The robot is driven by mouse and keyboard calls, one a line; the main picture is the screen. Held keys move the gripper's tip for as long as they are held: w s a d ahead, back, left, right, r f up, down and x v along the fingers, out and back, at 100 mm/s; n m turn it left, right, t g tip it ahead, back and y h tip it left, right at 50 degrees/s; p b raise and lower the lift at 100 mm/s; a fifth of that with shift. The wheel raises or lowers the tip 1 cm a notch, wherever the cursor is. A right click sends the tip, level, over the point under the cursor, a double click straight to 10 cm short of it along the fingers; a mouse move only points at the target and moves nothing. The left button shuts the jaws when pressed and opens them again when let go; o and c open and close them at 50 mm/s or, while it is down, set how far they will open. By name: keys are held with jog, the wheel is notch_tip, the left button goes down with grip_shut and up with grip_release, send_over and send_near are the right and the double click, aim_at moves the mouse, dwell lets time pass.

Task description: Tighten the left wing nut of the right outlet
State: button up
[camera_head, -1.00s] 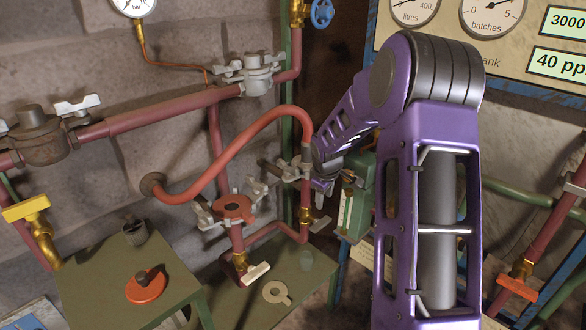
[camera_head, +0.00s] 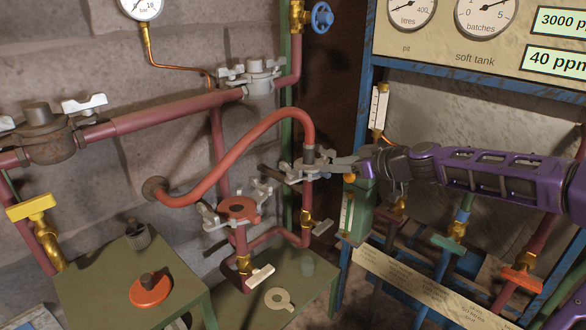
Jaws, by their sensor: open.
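The right outlet (camera_head: 308,190) is a red upright pipe above a brass valve. The curved red hose (camera_head: 230,143) comes down onto it at a grey clamp with wing nuts. The left wing nut (camera_head: 287,166) shows as a pale grey piece on the clamp's left side; its exact angle is hard to make out. My gripper (camera_head: 338,166) reaches in from the right at clamp height, with its grey fingers open. The fingertips overlap the clamp's right side in view, so I cannot tell whether they touch it. The right wing nut is partly hidden behind them.
The left outlet (camera_head: 238,210), with an orange cap and grey wing nuts, stands close to the left. A green post rises behind the clamp. A green box (camera_head: 357,210) stands below my gripper. A green table (camera_head: 125,275) is at the lower left.

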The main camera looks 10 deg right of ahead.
aim_at(291, 166)
jog(key=b+x, duration=0.1)
jog(key=x, duration=1.6)
jog(key=shift+w+f, duration=0.1)
grip_shut()
